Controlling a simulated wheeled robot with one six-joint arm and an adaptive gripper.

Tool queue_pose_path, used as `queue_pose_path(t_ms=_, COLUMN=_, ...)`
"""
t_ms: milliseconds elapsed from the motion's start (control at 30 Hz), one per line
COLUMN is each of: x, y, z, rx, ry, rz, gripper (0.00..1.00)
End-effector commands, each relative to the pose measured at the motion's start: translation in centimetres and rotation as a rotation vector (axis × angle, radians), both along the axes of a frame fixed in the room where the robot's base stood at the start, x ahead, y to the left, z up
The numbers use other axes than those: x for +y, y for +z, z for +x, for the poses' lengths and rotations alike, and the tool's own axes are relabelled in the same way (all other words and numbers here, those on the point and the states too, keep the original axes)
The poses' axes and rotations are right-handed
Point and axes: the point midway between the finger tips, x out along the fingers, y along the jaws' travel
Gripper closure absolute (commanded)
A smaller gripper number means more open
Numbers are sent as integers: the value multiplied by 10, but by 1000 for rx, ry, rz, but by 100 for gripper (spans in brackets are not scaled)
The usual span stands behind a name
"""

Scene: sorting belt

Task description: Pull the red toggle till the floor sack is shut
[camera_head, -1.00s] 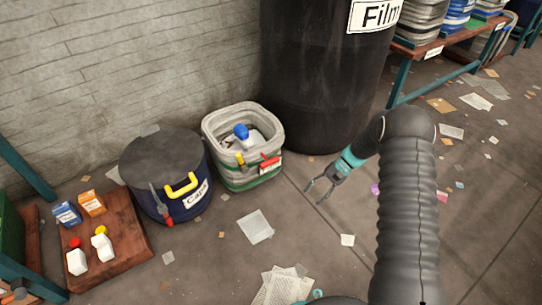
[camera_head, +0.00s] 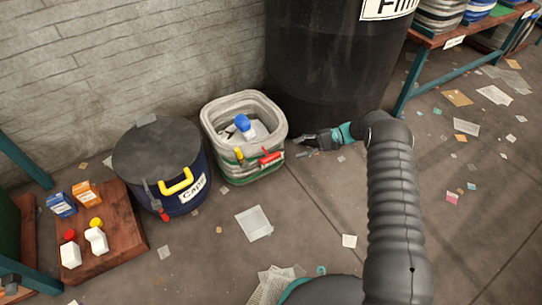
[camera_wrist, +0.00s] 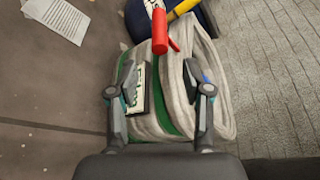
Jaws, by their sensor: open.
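The floor sack (camera_head: 218,112) is grey-white with a green band and stands on the floor against the dark drum. Its top is open, with a blue-capped white bottle (camera_head: 243,126) inside. The red toggle (camera_head: 270,158) hangs at its front right rim; a yellow toggle (camera_head: 240,155) is left of it. My gripper (camera_head: 303,147) is open and empty, just right of the sack. In the wrist view my open fingers (camera_wrist: 158,93) appear either side of the sack's labelled side, and the red toggle (camera_wrist: 160,32) lies ahead of them, not between them.
A blue lidded bin (camera_head: 165,165) labelled Caps stands left of the sack. The large black drum (camera_head: 335,75) is behind my gripper. A wooden board (camera_head: 125,225) with bottles and small boxes lies at left. Paper scraps litter the otherwise clear floor in front.

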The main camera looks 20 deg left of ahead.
Motion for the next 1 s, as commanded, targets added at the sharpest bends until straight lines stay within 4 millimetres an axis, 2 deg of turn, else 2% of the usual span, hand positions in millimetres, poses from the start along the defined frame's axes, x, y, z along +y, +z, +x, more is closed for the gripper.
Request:
queue_pose_path(t_ms=300, x=49, y=-12, z=-30, rx=0, ry=-1, rz=-2, gripper=50)
queue_pose_path(t_ms=533, x=79, y=-20, z=-48, rx=0, ry=-2, rz=-3, gripper=50)
queue_pose_path(t_ms=733, x=93, y=-24, z=-55, rx=0, ry=-5, rz=-3, gripper=50)
queue_pose_path(t_ms=1000, x=96, y=-25, z=-57, rx=0, ry=-5, rz=-3, gripper=50)
